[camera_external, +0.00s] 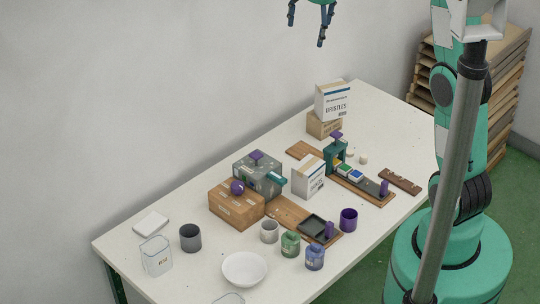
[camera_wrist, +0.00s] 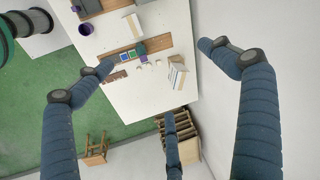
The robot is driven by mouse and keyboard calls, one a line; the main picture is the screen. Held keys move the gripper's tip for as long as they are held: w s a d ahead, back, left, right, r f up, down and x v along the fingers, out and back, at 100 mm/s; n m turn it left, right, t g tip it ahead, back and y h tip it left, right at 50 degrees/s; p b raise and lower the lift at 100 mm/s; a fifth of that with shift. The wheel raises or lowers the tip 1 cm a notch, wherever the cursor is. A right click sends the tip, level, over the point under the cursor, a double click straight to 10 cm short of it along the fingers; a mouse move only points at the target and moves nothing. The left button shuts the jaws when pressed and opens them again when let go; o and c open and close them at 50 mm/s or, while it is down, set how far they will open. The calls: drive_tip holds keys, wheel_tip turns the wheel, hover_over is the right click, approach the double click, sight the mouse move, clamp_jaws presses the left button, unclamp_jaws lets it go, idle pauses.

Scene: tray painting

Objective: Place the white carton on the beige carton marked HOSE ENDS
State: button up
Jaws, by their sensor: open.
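A white carton with dark print and a blue stripe (camera_external: 333,102) sits upright on a small beige carton (camera_external: 323,129) near the far end of the table. The beige carton's print is too small to read. The white carton also shows in the wrist view (camera_wrist: 177,76). Another white carton (camera_external: 308,178) stands mid-table and also shows in the wrist view (camera_wrist: 132,26). My gripper (camera_external: 306,30) is open and empty, high above the table and apart from both cartons. Its spread fingers show in the wrist view (camera_wrist: 165,75).
The white table (camera_external: 375,110) is clear around its far end. A brown box (camera_external: 236,205), grey box (camera_external: 262,183), wooden boards, cups, jars and a white bowl (camera_external: 244,269) crowd the middle and near end. A wall runs behind; stacked wooden pallets (camera_external: 510,80) stand beyond the table.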

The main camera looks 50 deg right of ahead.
drive_tip(key=s+a+r+n+t, duration=0.1)
drive_tip(key=s+a+r+n, duration=0.2)
drive_tip(key=s+a, duration=0.5)
drive_tip(key=s+a+r+n+t, duration=0.1)
drive_tip(key=s+a+r+n, duration=0.3)
drive_tip(key=s, duration=0.5)
drive_tip(key=s+a+f+n, duration=0.1)
drive_tip(key=s+a, duration=0.2)
drive_tip(key=s, duration=0.3)
drive_tip(key=s+a+f+n, duration=0.1)
drive_tip(key=s+a+n, duration=0.1)
drive_tip(key=s, duration=0.5)
drive_tip(key=s+a+f+n+t, duration=0.1)
drive_tip(key=s+a+f+n, duration=0.1)
drive_tip(key=s+a, duration=0.2)
drive_tip(key=shift+s+y, duration=0.4)
drive_tip(key=shift+s, duration=0.75)
drive_tip(key=shift+f, duration=0.2)
wheel_tip(320, 180, down, 14)
drive_tip(key=b, duration=1.4)
drive_tip(key=shift+r, duration=0.2)
